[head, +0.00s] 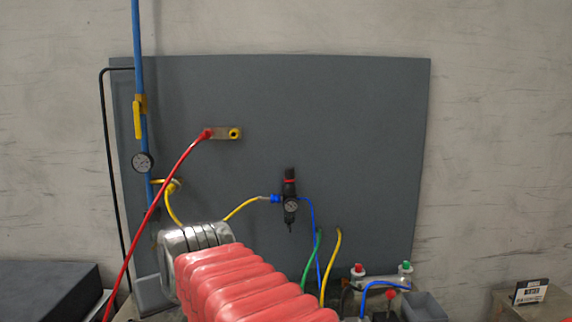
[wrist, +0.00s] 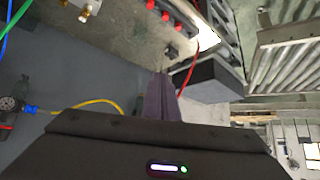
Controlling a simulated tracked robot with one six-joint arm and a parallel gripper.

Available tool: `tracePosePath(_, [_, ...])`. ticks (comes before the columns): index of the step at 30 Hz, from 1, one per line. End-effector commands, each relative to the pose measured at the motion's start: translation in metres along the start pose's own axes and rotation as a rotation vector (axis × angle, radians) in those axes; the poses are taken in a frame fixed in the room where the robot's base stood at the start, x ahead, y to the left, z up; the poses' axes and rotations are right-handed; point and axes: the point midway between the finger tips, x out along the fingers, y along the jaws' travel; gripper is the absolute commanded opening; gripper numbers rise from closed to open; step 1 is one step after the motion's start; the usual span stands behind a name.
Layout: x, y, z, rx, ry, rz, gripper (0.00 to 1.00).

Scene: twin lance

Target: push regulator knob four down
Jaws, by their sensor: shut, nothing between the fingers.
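A black regulator (head: 290,204) with a round gauge hangs on the grey panel in the head view. Its black knob (head: 289,174) sits on top, above a red ring. I see no number on it. The wrist view shows part of the regulator (wrist: 12,108) at the left edge, turned on its side and cut off by the frame. My gripper (wrist: 164,82) shows in the wrist view as dark fingers, shut and empty, apart from the regulator and to its right in that picture. In the head view my red-sleeved arm hides the gripper.
The grey panel (head: 370,130) carries a blue pipe (head: 137,60) with a yellow valve handle (head: 137,119) and a gauge (head: 142,163). Yellow, blue and green hoses run around the regulator. A red hose (head: 153,207) crosses the panel's left side. Small bottles stand at the lower right.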

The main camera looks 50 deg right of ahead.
Motion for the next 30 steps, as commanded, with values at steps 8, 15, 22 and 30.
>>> tracePosePath(8, [-0.005,0.111,-0.122,0.138,0.203,0.161,0.00])
tracePosePath(15, [-0.029,0.231,-0.201,0.226,0.374,0.323,0.00])
tracePosePath(22, [-0.064,0.339,-0.244,0.280,0.508,0.471,0.00])
tracePosePath(30, [-0.079,0.373,-0.254,0.291,0.553,0.521,0.00])
